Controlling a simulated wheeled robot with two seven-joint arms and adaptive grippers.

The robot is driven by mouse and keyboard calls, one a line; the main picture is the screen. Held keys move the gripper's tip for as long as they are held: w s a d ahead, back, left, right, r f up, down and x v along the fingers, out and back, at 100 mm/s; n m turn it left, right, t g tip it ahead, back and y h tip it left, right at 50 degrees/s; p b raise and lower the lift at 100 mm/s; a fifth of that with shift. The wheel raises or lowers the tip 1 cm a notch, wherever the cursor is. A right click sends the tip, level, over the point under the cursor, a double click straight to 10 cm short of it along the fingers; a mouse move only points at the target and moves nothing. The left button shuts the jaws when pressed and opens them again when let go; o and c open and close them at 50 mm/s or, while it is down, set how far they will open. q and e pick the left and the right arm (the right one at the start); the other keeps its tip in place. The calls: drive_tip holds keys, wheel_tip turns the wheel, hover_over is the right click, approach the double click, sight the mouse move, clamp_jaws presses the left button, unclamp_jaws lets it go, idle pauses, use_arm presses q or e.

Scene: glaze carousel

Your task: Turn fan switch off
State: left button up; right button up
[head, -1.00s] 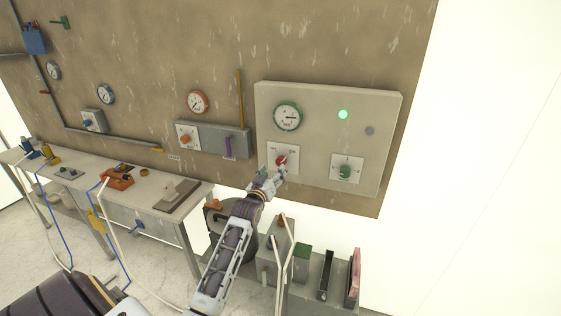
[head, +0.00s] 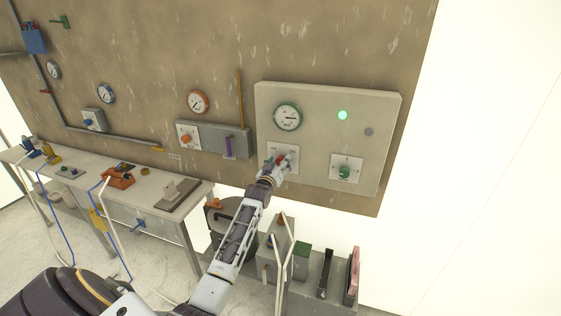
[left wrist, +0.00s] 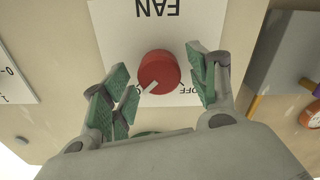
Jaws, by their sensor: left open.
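The fan switch is a red round knob (left wrist: 160,68) on a white plate (left wrist: 115,30) lettered FAN, upside down in the left wrist view. Its white pointer slants to the lower left there, away from the OFF lettering at the lower right; the lettering on the pointer's side is mostly hidden by a finger. In the head view the red knob (head: 281,159) is partly covered by my left gripper (head: 279,165). My left gripper's green-padded fingers (left wrist: 162,84) are open, one on each side of the knob, with gaps visible between pads and knob. My right gripper is not in view.
The grey panel (head: 325,100) also carries a green-rimmed gauge (head: 288,117), a lit green lamp (head: 342,115) and a green knob (head: 344,172). A grey box with an orange knob (head: 186,138) is on the left. A workbench (head: 150,186) stands lower left.

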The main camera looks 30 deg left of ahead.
use_arm(q)
drive_tip(key=shift+w+a, duration=0.15)
drive_tip(key=shift+w, duration=0.5)
drive_tip(key=c, duration=1)
